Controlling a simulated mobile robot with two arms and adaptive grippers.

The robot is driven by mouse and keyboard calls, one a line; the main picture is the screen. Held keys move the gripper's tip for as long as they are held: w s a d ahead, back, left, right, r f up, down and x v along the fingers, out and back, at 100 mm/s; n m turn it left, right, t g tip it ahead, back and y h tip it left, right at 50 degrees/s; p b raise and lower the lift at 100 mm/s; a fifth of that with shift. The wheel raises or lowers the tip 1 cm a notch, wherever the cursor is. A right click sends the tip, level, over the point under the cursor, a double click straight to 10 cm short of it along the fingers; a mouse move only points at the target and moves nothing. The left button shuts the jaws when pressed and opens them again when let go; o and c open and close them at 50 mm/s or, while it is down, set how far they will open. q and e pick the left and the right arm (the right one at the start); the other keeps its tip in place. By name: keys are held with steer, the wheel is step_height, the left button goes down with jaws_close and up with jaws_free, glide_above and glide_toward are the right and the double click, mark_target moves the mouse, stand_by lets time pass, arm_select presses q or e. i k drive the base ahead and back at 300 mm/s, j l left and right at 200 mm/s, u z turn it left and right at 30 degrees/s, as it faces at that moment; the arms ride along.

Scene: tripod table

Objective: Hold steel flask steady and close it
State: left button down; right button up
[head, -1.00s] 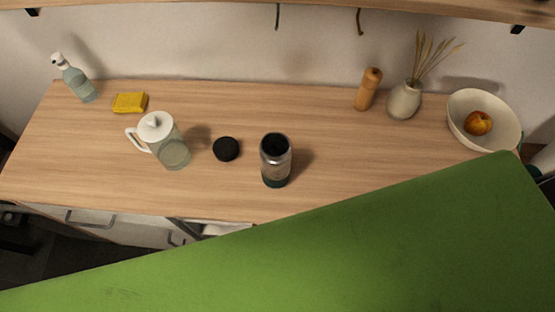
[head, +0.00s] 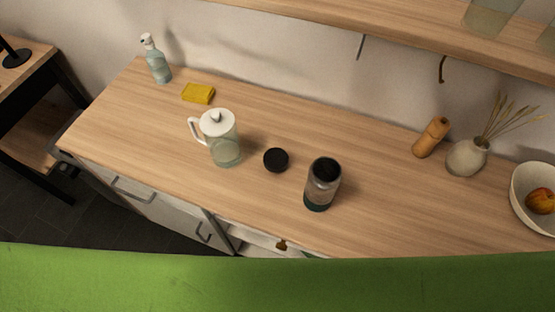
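The steel flask (head: 322,185) stands upright on the wooden counter, right of the middle of the head view. Its top is open and dark inside, and its base is dark green. A round black lid (head: 276,160) lies on the counter to the left of the flask, a small gap apart from it. Neither of my grippers shows in the head view, and nothing touches the flask or the lid.
A glass pitcher (head: 222,140) stands left of the lid. A yellow sponge (head: 198,93) and a spray bottle (head: 157,62) are farther left. A pepper mill (head: 431,138), a vase (head: 467,157) and a fruit bowl (head: 530,200) stand right. A green surface (head: 270,285) fills the bottom.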

mark_target(324, 176)
steer(key=z, duration=1.8)
steer(key=k+j, duration=1.1)
steer(key=k, duration=0.15)
